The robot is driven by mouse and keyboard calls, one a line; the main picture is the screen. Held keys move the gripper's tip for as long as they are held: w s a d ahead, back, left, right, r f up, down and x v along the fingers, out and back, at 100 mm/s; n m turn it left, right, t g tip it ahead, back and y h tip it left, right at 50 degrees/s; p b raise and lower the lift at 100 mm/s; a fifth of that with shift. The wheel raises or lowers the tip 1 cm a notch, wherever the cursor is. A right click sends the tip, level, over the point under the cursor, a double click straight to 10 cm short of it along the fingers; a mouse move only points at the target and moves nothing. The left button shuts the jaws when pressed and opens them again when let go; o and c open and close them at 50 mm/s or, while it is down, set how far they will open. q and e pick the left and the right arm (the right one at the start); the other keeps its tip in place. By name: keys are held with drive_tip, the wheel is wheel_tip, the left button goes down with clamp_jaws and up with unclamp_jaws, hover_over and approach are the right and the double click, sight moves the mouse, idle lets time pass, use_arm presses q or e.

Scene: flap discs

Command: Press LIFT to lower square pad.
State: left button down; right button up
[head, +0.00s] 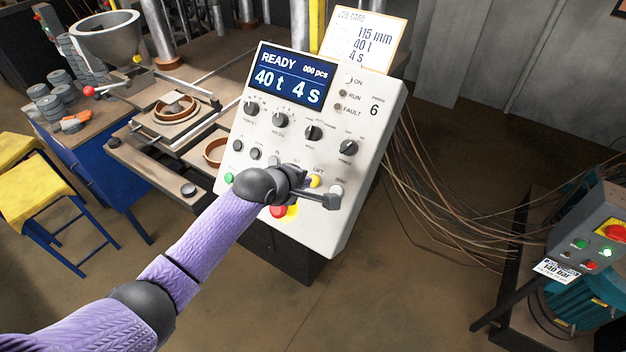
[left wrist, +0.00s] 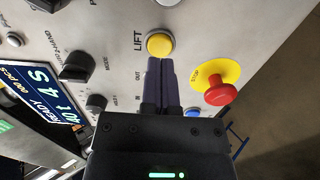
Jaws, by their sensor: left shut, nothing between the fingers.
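The white control panel (head: 300,150) stands tilted in the middle of the head view, with a blue display reading READY, 40 t, 4 s. The yellow LIFT button (head: 315,181) sits low on the panel; it also shows in the left wrist view (left wrist: 160,44). My left gripper (left wrist: 161,62) is shut and empty, its fingertips just at the lower edge of the LIFT button. I cannot tell whether they touch it. In the head view my left gripper and wrist cover part of the lower panel. My right gripper is not in view.
A red stop button (left wrist: 222,91) on a yellow disc is right of the fingers, with a blue button (left wrist: 192,112) nearby. A job card (head: 362,38) stands above the panel. A press bench (head: 165,165) is left, a pump unit (head: 590,265) right; cables hang behind the panel.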

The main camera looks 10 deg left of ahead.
use_arm(q)
drive_tip(key=shift+b+x, duration=1.15)
drive_tip(key=shift+b, duration=0.05)
idle(0.6)
idle(0.5)
drive_tip(key=shift+r+p, duration=0.15)
drive_tip(key=shift+p, duration=0.5)
drive_tip(key=p+v, duration=0.7)
drive_tip(key=p, duration=0.3)
drive_tip(key=shift+s, duration=0.25)
drive_tip(key=shift+a, duration=0.1)
